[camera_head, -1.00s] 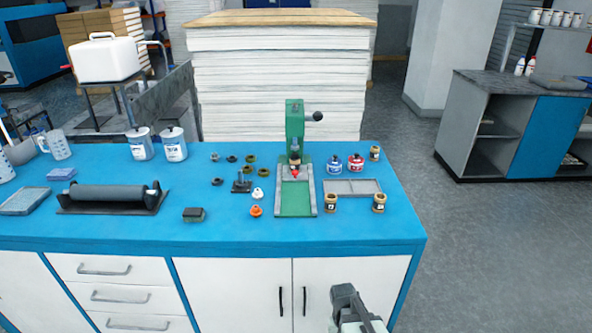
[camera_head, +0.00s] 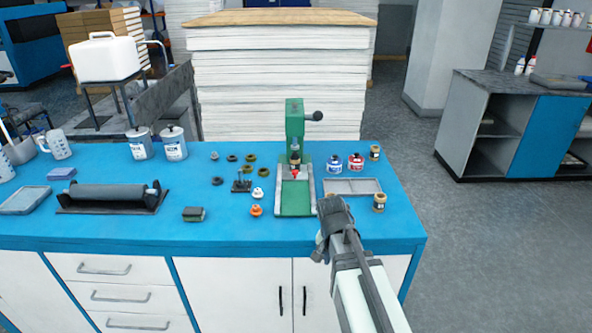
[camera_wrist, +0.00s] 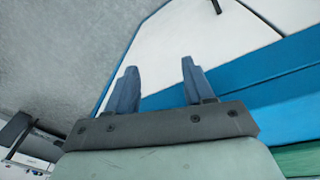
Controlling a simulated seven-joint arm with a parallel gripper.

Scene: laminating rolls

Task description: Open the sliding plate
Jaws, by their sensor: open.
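A green press (camera_head: 295,135) with a black-knobbed lever stands upright on the blue bench. Its green plate (camera_head: 296,202) lies flat between grey rails at the press base, with a small red-tipped part above its rear end. My gripper (camera_head: 334,212) is over the bench's front part, just right of the plate's front end and apart from it. In the wrist view, my gripper (camera_wrist: 158,72) shows two separated fingers with nothing between them. A green surface (camera_wrist: 302,160) shows at the lower right corner there, partly cut off.
A grey tray (camera_head: 352,186) and a small brown jar (camera_head: 379,202) are close to the gripper's right. An orange-topped piece (camera_head: 256,210) sits left of the plate. Bare bench (camera_head: 120,228) lies at the front left.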

